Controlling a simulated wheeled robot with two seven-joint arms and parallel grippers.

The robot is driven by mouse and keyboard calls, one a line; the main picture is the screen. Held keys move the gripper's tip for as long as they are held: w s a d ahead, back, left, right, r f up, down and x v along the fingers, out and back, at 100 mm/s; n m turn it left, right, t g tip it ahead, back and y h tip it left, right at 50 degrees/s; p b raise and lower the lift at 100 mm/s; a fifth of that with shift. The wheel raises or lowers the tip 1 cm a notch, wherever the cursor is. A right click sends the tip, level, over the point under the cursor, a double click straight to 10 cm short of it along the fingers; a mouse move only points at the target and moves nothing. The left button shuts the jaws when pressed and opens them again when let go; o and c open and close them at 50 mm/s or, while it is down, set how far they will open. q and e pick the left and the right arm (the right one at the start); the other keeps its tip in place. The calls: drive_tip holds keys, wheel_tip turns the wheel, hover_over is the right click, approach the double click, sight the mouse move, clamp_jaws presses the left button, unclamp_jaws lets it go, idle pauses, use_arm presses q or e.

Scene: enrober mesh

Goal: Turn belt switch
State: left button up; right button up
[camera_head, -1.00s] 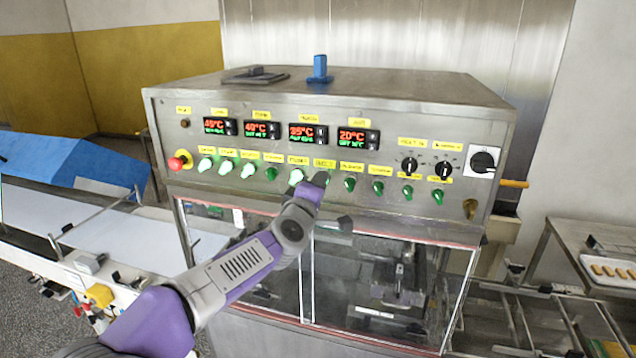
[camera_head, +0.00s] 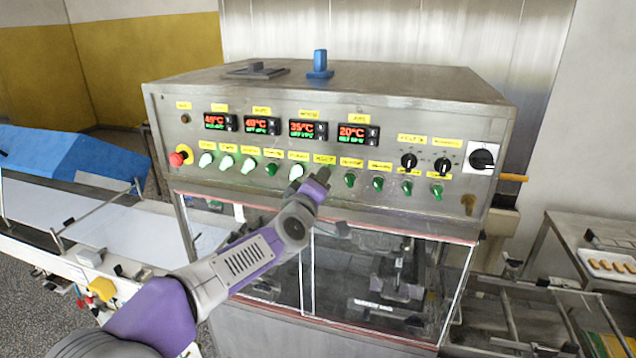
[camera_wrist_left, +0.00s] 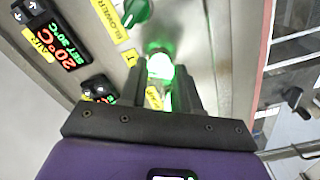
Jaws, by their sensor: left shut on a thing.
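The control panel (camera_head: 230,170) of the steel machine carries a row of green switch knobs under yellow labels. Several knobs at the left of the row glow bright; the ones to the right, such as the knob (camera_head: 349,180) beside my gripper, look darker. My left gripper (camera_head: 324,174) is at the panel near the middle of the row. In the left wrist view its dark fingers are shut on a brightly lit green switch knob (camera_wrist_left: 160,66). In the head view the gripper covers that knob. Its label is not readable. My right gripper is not in view.
A red emergency button (camera_head: 177,159) is at the panel's left end. Black rotary knobs (camera_head: 409,161) and a main switch (camera_head: 482,159) are to the right. A clear-windowed enclosure lies below. A neighbouring knob labelled BLOWER (camera_wrist_left: 137,12) shows close to the fingers.

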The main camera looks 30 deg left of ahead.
use_arm(q)
drive_tip(key=o, duration=1.1)
drive_tip(key=shift+c, duration=0.2)
drive_tip(key=shift+s, duration=0.1)
drive_tip(key=v, duration=0.7)
drive_tip(key=shift+s, duration=0.2)
drive_tip(key=shift+d, duration=0.1)
